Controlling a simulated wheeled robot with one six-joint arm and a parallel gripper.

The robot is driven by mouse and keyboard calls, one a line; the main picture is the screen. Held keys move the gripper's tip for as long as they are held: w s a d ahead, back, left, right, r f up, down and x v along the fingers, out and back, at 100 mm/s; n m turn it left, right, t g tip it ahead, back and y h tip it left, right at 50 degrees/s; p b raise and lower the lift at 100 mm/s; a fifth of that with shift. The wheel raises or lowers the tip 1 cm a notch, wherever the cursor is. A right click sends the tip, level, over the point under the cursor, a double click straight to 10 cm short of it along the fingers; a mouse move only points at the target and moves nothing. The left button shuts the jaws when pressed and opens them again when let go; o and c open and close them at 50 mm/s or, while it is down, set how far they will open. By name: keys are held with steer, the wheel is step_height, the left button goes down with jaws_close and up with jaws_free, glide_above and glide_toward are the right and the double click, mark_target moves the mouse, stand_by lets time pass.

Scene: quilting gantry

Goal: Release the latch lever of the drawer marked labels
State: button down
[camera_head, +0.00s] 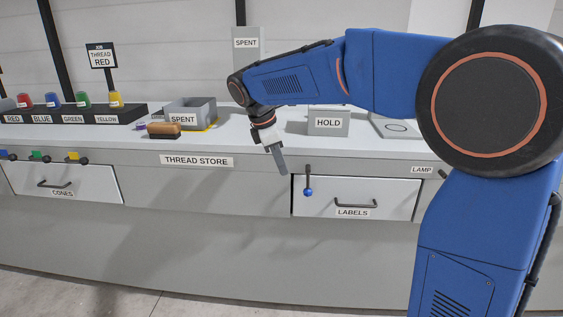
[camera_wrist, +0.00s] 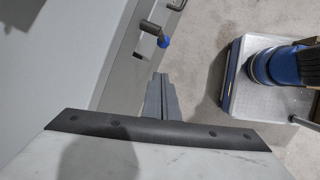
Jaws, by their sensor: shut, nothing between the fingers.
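The drawer marked labels (camera_head: 382,193) is a pale front with a dark bar handle, set in the counter face right of centre. It looks closed. Its latch lever (camera_head: 308,181) is a dark rod with a blue knob, hanging down at the drawer's left side. In the wrist view the blue-tipped lever (camera_wrist: 156,34) shows above the fingers, with part of a dark handle beyond it. My gripper (camera_head: 282,171) is shut and empty. It points down in front of the counter edge, left of the lever and apart from it. In the wrist view the closed fingers (camera_wrist: 158,78) show below the lever.
The counter holds a grey SPENT bin (camera_head: 203,112), a brown-topped block (camera_head: 164,130), a HOLD block (camera_head: 328,121) and coloured cones in a rack (camera_head: 75,115). A drawer marked cones (camera_head: 70,184) is at left. The floor before the counter is clear.

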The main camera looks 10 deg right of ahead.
mark_target(308, 181)
steer(key=d+f, duration=0.1)
steer(key=f, duration=0.1)
steer(key=d+f, duration=0.2)
steer(key=f, duration=0.1)
steer(key=w+d+f, duration=0.1)
steer(key=d+f, duration=0.1)
steer(key=shift+d+f, duration=0.25)
